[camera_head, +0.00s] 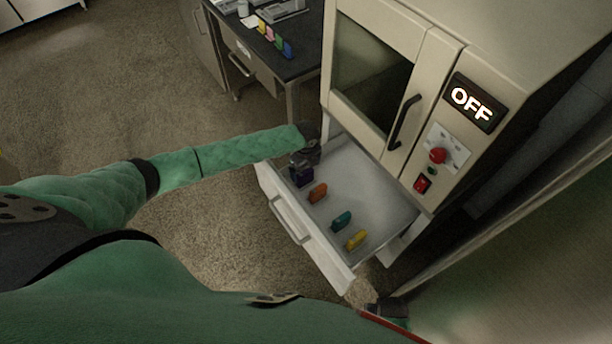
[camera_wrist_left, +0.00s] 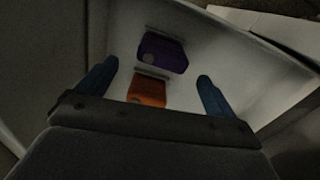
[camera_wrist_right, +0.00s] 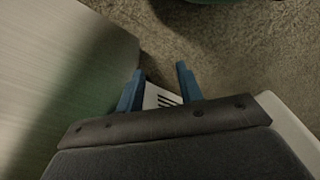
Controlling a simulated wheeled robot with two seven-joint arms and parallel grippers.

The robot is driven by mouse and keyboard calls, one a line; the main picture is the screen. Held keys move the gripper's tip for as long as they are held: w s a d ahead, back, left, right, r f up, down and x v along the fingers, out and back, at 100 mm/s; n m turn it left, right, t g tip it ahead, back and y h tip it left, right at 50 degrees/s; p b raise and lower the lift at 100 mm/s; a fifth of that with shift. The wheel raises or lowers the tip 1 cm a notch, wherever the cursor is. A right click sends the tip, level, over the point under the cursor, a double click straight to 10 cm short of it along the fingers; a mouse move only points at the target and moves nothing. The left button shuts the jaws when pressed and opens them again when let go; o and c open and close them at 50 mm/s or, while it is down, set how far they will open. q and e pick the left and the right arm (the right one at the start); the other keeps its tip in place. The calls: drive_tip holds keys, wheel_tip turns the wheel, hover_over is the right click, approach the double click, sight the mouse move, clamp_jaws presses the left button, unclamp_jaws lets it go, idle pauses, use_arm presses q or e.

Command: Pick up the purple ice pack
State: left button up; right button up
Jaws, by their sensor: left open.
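The purple ice pack (camera_head: 304,179) is in the open white drawer, near its upper left corner. It shows dark purple in the left wrist view (camera_wrist_left: 163,53), ahead of the finger gap. My left gripper (camera_head: 301,160) is over that corner and partly hides the pack in the head view. Its blue fingers (camera_wrist_left: 157,71) are spread and empty. My right gripper (camera_wrist_right: 160,71) has its fingers apart with nothing held, low by the drawer's right side.
An orange pack (camera_head: 318,192), a teal pack (camera_head: 342,220) and a yellow pack (camera_head: 357,239) stand in the drawer (camera_head: 375,185). The cabinet (camera_head: 400,90) with an OFF display rises behind it. A dark desk (camera_head: 300,55) holds several coloured items.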

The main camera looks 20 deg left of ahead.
sight(305, 177)
use_arm(q)
drive_tip(key=shift+m, duration=0.7)
drive_tip(key=shift+w+f, duration=0.1)
drive_tip(key=shift+f, duration=0.4)
drive_tip(key=shift+f+p, duration=0.35)
drive_tip(key=shift+f, duration=0.3)
drive_tip(key=shift+w+a+f+p, duration=0.1)
drive_tip(key=shift+f+p, duration=0.45)
drive_tip(key=shift+f, duration=0.85)
drive_tip(key=shift+w+a+f+p, duration=0.1)
drive_tip(key=shift+f+p, duration=0.45)
drive_tip(key=shift+f, duration=0.8)
use_arm(e)
wheel_tip(305, 177, down, 7)
drive_tip(key=s+d, duration=0.1)
drive_tip(key=shift+d+t, duration=0.3)
use_arm(q)
drive_tip(key=c, duration=1.1)
drive_tip(key=shift+c, duration=0.2)
use_arm(e)
drive_tip(key=shift+s+f, duration=0.1)
use_arm(q)
drive_tip(key=shift+r, duration=0.1)
